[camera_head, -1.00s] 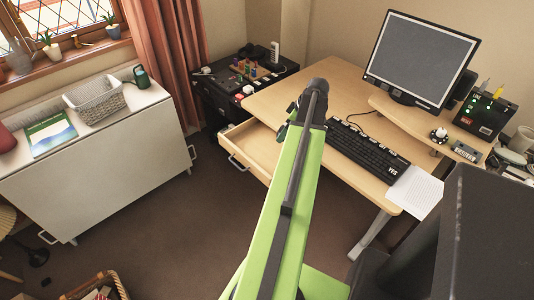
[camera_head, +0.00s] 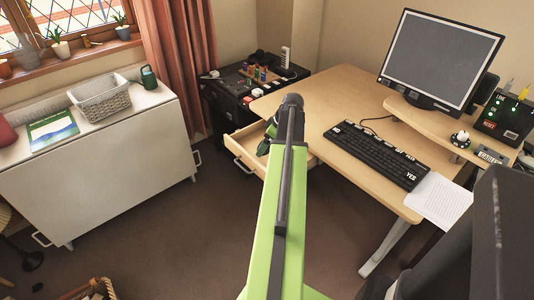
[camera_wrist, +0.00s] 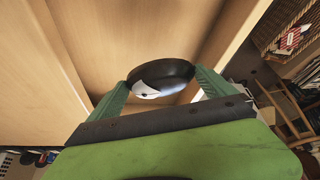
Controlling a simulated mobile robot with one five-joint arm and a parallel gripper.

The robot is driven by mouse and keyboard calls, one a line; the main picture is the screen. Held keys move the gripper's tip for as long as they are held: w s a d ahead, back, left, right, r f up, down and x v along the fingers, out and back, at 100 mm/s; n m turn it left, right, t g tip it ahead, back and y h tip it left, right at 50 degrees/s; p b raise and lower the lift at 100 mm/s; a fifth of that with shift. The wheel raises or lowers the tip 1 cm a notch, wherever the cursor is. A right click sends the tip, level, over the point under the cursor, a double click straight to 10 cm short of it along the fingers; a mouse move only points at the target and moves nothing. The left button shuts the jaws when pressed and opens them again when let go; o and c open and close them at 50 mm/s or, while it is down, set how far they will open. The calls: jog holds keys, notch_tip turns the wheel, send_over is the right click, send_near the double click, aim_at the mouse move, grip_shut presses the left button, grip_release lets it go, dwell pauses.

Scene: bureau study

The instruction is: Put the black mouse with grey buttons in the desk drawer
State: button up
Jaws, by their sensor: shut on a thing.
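The black mouse (camera_wrist: 160,76) is between the two fingers of my gripper (camera_wrist: 160,92) in the wrist view; a white-grey patch shows on it. My gripper is shut on it. The open desk drawer (camera_head: 243,163) sticks out from the left side of the desk in the head view. My gripper (camera_head: 266,141) is over the drawer there, and my arm hides part of both gripper and drawer. In the wrist view the drawer's wooden wall (camera_wrist: 62,50) and inside lie beyond the mouse. I cannot tell the mouse's height above the drawer floor.
The desk (camera_head: 330,100) holds a black keyboard (camera_head: 378,152), a monitor (camera_head: 440,60) and a sheet of paper (camera_head: 440,200). A black cabinet (camera_head: 250,85) with small items stands behind the drawer. A white cabinet (camera_head: 100,175) is at the left, with clear floor between.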

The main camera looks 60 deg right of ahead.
aim_at(268, 150)
notch_tip(268, 150, down, 4)
jog(key=b, duration=0.3)
jog(key=shift+f+b, duration=0.15)
jog(key=shift+b, duration=0.2)
jog(key=shift+r, duration=0.25)
jog(key=shift+f, duration=0.2)
jog(key=o, duration=1.1)
jog(key=shift+c, duration=0.2)
jog(key=shift+r, duration=0.1)
jog(key=p+v, duration=1.1)
jog(key=v, duration=0.1)
